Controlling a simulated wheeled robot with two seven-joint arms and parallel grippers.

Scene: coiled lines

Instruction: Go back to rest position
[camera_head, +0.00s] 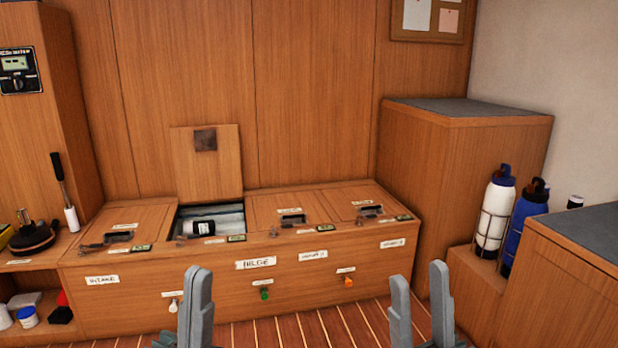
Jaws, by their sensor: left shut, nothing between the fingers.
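My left gripper (196,300) is low in the head view, left of centre, with its fingers pointing up and together. It is shut and empty. My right gripper (420,302) is low and right of centre. Its two fingers stand apart with nothing between them, so it is open. Both grippers appear in front of the wooden bench (125,298) and the striped floor, apart from each other. The lower parts of both grippers are cut off by the bottom edge.
The bench has several lidded compartments; one lid (206,165) stands open, showing a dark-and-white object (200,227) inside. White (495,212) and blue (525,225) bottles stand in racks at right, beside a grey-topped cabinet (590,236). A shelf with tools is at left.

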